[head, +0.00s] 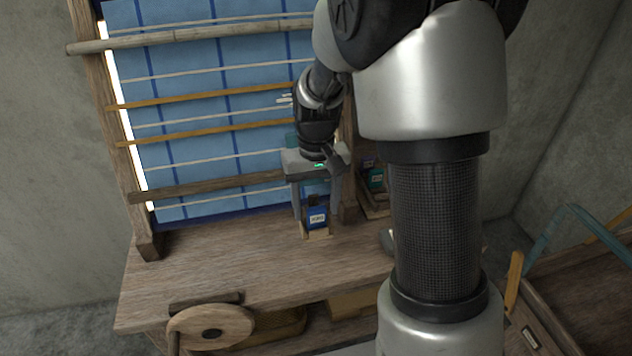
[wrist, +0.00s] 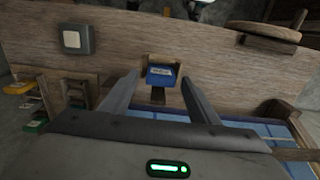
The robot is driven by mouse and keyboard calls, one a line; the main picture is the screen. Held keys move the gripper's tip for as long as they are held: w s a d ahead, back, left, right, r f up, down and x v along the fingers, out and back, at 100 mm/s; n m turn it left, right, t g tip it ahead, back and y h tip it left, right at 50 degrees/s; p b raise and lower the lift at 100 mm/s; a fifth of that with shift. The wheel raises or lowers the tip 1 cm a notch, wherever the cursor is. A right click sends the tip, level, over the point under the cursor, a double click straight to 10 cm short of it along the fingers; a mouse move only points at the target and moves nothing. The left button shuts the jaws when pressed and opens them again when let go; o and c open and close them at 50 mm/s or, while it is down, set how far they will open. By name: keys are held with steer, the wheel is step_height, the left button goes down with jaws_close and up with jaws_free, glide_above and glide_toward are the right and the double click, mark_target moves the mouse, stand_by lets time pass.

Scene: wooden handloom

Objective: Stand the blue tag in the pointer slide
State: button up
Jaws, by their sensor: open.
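The blue tag (head: 317,216) stands upright in a small pale wooden holder, the pointer slide (head: 318,236), on the wooden bench by the loom frame. In the wrist view the blue tag (wrist: 161,76) sits in the wooden slide (wrist: 162,60), between and beyond my fingertips. My gripper (head: 316,205) is open above the slide, with one finger on each side of the tag. In the wrist view my gripper (wrist: 155,80) shows a gap between each finger and the tag. The tag's lower end is hidden inside the slide.
The loom with blue cloth (head: 200,110) rises behind the bench (head: 220,270). A small rack with a teal tag (head: 375,178) stands right of the loom post. A round wooden wheel (head: 212,326) is at the bench front. The bench left of the slide is clear.

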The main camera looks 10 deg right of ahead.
step_height(320, 180, up, 17)
steer(key=p, duration=0.2)
stand_by(0.4)
steer(key=s+r+t+p, duration=0.2)
steer(key=s+r+p, duration=0.2)
steer(key=s, duration=0.5)
steer(key=s+r+t+p, duration=0.3)
steer(key=s+r, duration=0.3)
steer(key=s, duration=0.4)
steer(key=shift+r+t+p, duration=0.3)
steer(key=shift+r+p, duration=0.1)
